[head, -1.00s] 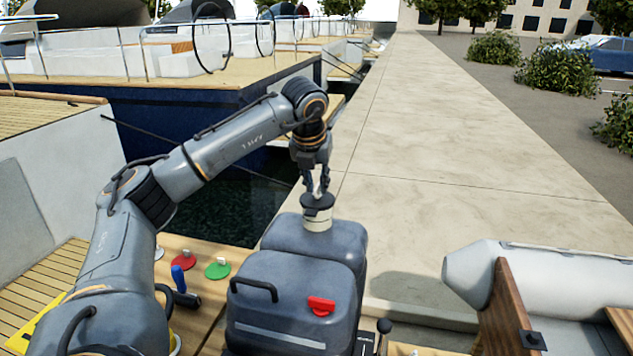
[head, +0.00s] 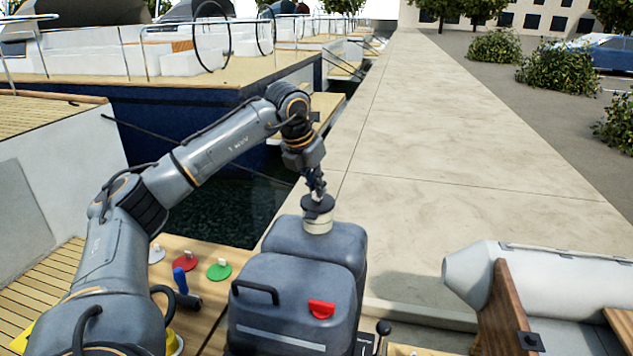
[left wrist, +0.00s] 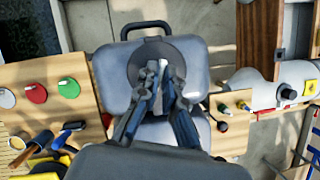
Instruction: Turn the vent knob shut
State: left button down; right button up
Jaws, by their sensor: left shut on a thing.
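The vent knob (head: 318,206) is a dark round cap on a pale neck on top of the rear part of a blue-grey tank (head: 330,240). My left gripper (head: 317,192) comes down on it from above and is shut on its raised middle. In the left wrist view the dark disc of the knob (left wrist: 134,66) shows behind the left gripper's fingers (left wrist: 160,75), which hide its centre. My right gripper is in neither view.
A black handle (head: 254,290) and a red tab (head: 321,309) are on the front of the tank. Left of it, a wooden board holds a green disc (head: 219,271) and a blue-handled tool (head: 180,282). A grey inflatable boat (head: 480,280) lies at right; the pavement behind is clear.

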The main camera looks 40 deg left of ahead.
pick_arm(q)
jog(key=m+p, duration=0.1)
jog(key=m+h+p, duration=0.1)
jog(key=m, duration=0.1)
jog(key=shift+a+r+m, duration=0.15)
jog(key=shift+r+m, duration=0.05)
jog(key=shift+m, duration=0.1)
jog(key=m+h+p, duration=0.1)
jog(key=m+p, duration=0.1)
jog(key=m+h+p, duration=0.1)
jog(key=m+p, duration=0.1)
jog(key=shift+r+m+g, duration=0.1)
jog(key=shift+m+g, duration=0.2)
jog(key=m+g+h+p, duration=0.1)
jog(key=m+p, duration=0.1)
jog(key=m, duration=0.1)
jog(key=shift+w+a, duration=0.1)
jog(key=shift+f+m+g+p, duration=0.25)
jog(key=shift+m+p, duration=0.4)
jog(key=shift+m, duration=0.35)
jog(key=c, duration=1.5)
grip_release()
jog(key=v, duration=1.2)
jog(key=shift+w+a, duration=0.2)
jog(key=shift+a, duration=0.05)
